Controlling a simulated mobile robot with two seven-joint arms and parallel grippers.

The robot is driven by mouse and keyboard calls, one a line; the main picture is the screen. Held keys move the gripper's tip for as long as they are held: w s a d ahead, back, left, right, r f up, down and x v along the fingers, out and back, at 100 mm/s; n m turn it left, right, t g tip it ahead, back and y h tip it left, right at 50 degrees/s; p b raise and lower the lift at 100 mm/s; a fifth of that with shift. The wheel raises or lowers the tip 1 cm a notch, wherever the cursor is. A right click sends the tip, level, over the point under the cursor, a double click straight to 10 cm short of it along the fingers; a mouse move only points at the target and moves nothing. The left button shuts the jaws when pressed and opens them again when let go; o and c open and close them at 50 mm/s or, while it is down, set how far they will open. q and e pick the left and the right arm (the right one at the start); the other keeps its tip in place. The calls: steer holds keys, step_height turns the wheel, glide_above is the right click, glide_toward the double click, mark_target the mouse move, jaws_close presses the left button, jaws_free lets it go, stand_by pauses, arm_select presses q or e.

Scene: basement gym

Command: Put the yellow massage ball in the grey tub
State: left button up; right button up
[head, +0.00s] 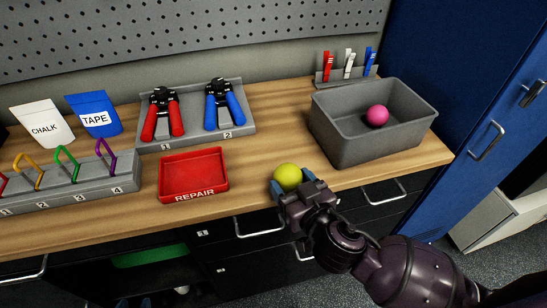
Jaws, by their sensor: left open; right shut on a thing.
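The yellow massage ball (287,176) is between the fingers of my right gripper (291,183) in the head view, near the bench's front edge. My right gripper is shut on it. Whether the ball touches the bench top cannot be told. The grey tub (350,146) stands to the right of the ball on the bench, open at the top. A pink ball (377,116) lies inside the tub. My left gripper is not in view.
A red REPAIR tray (193,172) sits left of the ball. Behind are a grey holder (195,137) with red and blue hand grips, and clips on a rack (345,76). A carabiner rack (75,186) is at left. A blue locker (455,75) stands right of the tub.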

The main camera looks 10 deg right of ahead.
mark_target(273, 168)
steer(key=x, duration=0.2)
steer(key=r+x, duration=0.1)
steer(key=x, duration=0.5)
steer(key=shift+w+a+r, duration=0.15)
steer(key=shift+w, duration=0.2)
steer(key=shift+f, duration=0.55)
steer(key=shift+f, duration=0.1)
steer(key=shift+f, duration=0.15)
steer(key=o, duration=1)
